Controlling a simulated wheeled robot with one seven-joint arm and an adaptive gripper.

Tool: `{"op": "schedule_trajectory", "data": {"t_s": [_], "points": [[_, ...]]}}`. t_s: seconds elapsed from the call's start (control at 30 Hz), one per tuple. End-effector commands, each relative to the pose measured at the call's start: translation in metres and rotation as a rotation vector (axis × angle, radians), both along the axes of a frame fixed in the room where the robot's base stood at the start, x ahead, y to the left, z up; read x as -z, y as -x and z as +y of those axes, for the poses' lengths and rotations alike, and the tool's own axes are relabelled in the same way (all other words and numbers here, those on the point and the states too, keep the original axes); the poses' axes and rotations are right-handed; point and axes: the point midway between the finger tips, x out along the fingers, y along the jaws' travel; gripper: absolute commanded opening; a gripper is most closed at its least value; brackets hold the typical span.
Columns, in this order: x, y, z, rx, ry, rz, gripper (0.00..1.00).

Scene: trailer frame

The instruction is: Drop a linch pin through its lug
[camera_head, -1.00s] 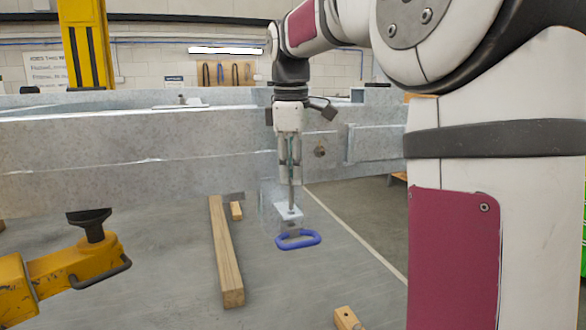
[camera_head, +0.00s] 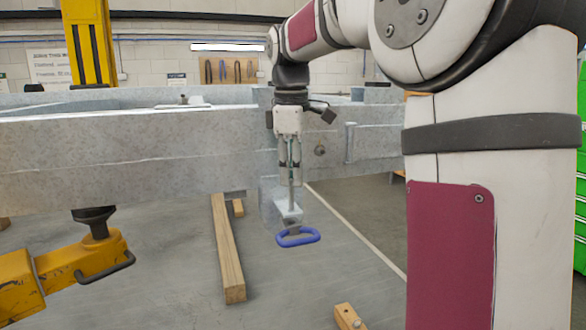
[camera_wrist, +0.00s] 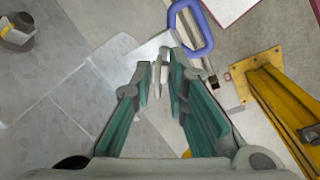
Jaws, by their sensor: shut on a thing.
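My gripper (camera_head: 291,183) points straight down in front of the right end of the galvanised trailer beam. It is shut on a thin grey pin (camera_head: 291,198), which hangs down from the fingertips. In the wrist view the fingertips (camera_wrist: 161,80) close around a pale piece of it. A pale grey lug or bracket (camera_head: 286,212) is just below and behind the pin. A blue oval ring (camera_head: 298,237) is at the bottom, and also shows beyond the fingertips in the wrist view (camera_wrist: 207,32). I cannot tell whether the pin's tip is over or inside a hole.
The galvanised beam (camera_head: 130,145) runs across the left and middle. A yellow jack arm (camera_head: 60,273) is at lower left and a yellow post (camera_head: 88,45) stands behind. A long timber (camera_head: 228,250) lies on the floor, with a short block (camera_head: 347,316) to the right.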

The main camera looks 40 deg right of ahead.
Motion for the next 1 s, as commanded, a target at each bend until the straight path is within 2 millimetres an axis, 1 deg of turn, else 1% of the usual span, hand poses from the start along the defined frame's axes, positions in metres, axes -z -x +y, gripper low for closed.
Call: {"op": "schedule_trajectory", "data": {"t_s": [1.0], "points": [[0.032, 0.000, 0.000, 0.000, 0.000, 0.000, 0.00]]}}
